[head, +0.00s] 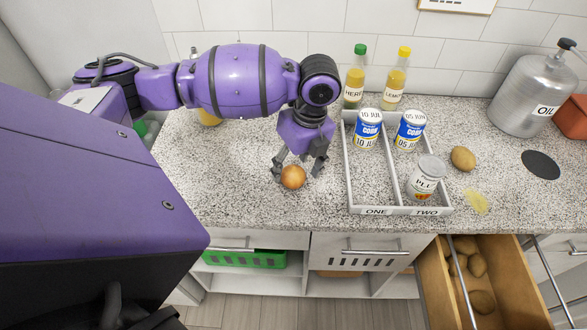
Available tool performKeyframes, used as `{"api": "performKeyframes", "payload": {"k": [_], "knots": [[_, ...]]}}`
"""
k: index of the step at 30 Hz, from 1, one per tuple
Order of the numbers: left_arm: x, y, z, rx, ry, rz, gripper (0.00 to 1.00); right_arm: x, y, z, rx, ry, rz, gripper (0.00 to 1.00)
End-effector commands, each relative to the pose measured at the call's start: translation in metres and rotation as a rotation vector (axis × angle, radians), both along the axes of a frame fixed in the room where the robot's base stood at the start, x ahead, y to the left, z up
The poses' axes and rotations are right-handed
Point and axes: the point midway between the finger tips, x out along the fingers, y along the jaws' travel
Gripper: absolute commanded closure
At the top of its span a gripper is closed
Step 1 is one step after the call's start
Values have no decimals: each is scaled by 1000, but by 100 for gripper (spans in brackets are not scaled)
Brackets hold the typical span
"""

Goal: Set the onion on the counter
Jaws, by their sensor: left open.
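The onion (293,177) is round and golden brown. It is at the speckled counter (240,190), near the front edge, left of the grey tray. My left gripper (297,172) points down over the onion with its fingers spread. One finger is close to the onion's left side and the other stands apart to its right. I cannot tell whether the left finger touches it. The onion appears to rest on the counter. My right gripper does not show.
A grey two-part tray (385,211) holds two corn cans (368,130) and a jar (427,178). Two bottles (396,78) stand behind it. A potato (462,158), a dark disc (541,165) and an oil canister (532,97) are at right. An open drawer (514,285) holds several potatoes.

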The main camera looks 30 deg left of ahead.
Motion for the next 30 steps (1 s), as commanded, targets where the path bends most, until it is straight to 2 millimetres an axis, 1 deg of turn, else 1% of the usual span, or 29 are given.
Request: {"api": "performKeyframes", "payload": {"k": [1, 9, 12, 15, 20, 24, 30], "knots": [[2, -2, 12, 0, -8, -1, 38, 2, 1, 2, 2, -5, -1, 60], [7, -10, 70, 0, -8, -1, 38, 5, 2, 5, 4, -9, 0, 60], [8, -13, 87, 0, -7, 0, 38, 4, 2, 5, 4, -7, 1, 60], [9, -15, 99, 0, -3, 1, 38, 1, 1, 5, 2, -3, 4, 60], [9, -16, 107, -1, -2, 0, 38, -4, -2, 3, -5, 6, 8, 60], [9, -16, 107, 0, -1, 0, 38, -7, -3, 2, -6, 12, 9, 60], [9, -16, 107, 0, -1, 0, 38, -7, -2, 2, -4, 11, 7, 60]]}}
